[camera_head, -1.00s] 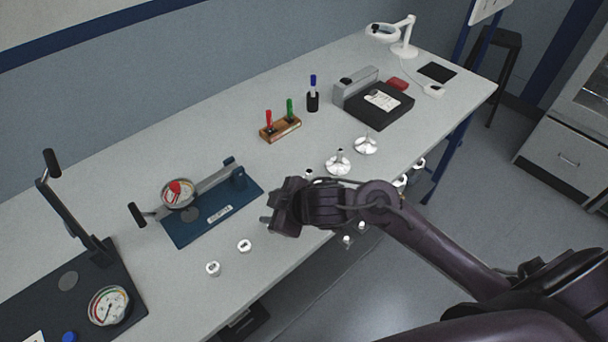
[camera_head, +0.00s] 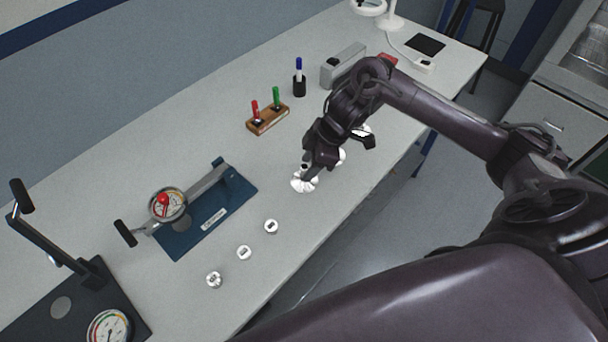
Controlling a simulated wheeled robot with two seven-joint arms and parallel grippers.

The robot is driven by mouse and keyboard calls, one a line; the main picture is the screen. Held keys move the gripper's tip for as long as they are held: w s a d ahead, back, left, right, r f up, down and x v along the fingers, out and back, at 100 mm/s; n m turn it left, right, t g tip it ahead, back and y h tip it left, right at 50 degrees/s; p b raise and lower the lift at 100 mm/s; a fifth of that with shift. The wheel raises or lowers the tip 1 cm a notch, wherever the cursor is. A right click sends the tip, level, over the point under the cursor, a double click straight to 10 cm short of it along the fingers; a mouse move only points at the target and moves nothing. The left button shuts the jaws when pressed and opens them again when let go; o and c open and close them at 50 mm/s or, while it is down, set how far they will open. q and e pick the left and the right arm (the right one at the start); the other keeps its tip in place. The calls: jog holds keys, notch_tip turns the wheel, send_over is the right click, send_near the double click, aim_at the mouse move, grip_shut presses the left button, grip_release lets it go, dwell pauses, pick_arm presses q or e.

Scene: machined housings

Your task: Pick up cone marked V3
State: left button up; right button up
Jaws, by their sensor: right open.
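My right gripper (camera_head: 318,160) is open, pointing down over the table beside a shiny white flared piece (camera_head: 303,184). Another white flared piece (camera_head: 342,156) shows partly behind the gripper, and a third (camera_head: 362,130) is mostly hidden by it. These may be cones; no V3 mark can be read. Three small white round pieces with dark labels stand in a row near the front edge: one (camera_head: 270,227), one (camera_head: 243,252) and one (camera_head: 213,280). Their labels are too small to read. I cannot tell whether the gripper touches the nearest flared piece. My left gripper is not in view.
A blue gauge fixture (camera_head: 212,212) with a lever lies left of the gripper. A wooden stand (camera_head: 268,119) with red and green tools and a pen holder (camera_head: 299,88) stand behind. A black base with a gauge (camera_head: 107,327) is at lower left. The table (camera_head: 190,130) is clear between.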

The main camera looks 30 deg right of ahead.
aim_at(304, 171)
jog(key=x, duration=0.3)
jog(key=shift+a, duration=0.1)
grip_shut()
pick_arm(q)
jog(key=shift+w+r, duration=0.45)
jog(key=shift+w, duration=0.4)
pick_arm(e)
jog(key=shift+r, duration=0.15)
